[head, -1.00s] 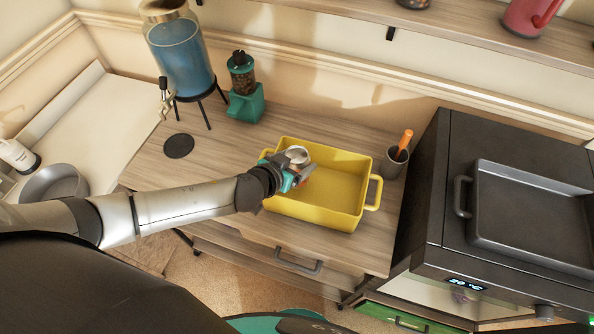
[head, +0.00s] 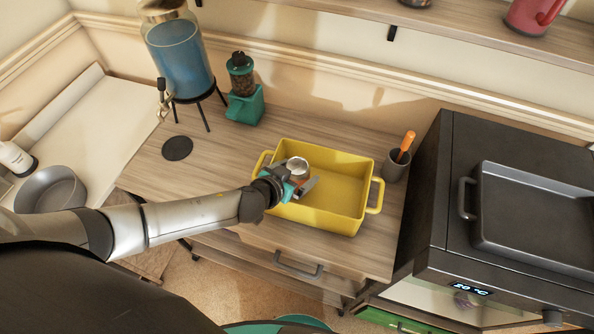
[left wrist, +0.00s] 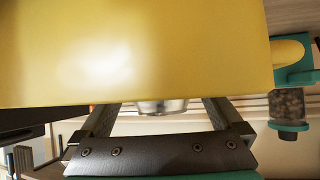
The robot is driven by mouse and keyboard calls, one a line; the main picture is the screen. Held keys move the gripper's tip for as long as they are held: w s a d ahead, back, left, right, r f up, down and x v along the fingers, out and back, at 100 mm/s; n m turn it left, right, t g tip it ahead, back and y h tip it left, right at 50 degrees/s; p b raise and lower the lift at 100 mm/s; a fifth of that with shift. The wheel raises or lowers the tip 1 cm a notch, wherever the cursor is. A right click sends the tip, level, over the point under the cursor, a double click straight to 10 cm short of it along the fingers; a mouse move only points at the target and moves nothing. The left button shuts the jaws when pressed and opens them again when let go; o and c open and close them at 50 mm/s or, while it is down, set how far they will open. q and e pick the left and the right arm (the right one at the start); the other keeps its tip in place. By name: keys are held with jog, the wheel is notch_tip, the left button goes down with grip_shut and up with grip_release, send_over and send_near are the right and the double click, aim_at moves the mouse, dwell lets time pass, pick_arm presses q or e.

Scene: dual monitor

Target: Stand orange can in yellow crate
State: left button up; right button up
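The yellow crate (head: 338,208) sits on the wooden counter. In it, at the left end, is the can; its silver top (head: 297,165) faces up and a little orange shows below. The can looks upright; its base is hidden. My left gripper (head: 296,182) reaches over the near left rim with its fingers spread on either side of the can. In the left wrist view, the picture is upside down; the can's silver end (left wrist: 162,106) shows past the crate wall (left wrist: 130,50), with gaps to both fingers (left wrist: 160,118). My right gripper is out of view.
A grey cup (head: 394,166) with an orange-handled tool stands right of the crate, beside a black oven (head: 450,200) with a tray on top. A teal grinder (head: 245,105) and blue drink dispenser (head: 183,65) stand behind left.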

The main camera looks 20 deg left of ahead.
pick_arm(q)
jog(key=shift+r, duration=0.1)
jog(key=shift+s+r, duration=0.1)
jog(key=shift+s, duration=0.05)
jog(key=p+v, duration=0.1)
jog(key=v, duration=0.9)
jog(key=shift+s+a+r+p, duration=0.2)
jog(key=shift+s+p, duration=0.1)
jog(key=shift+p, duration=0.1)
jog(key=shift+s+r, duration=0.35)
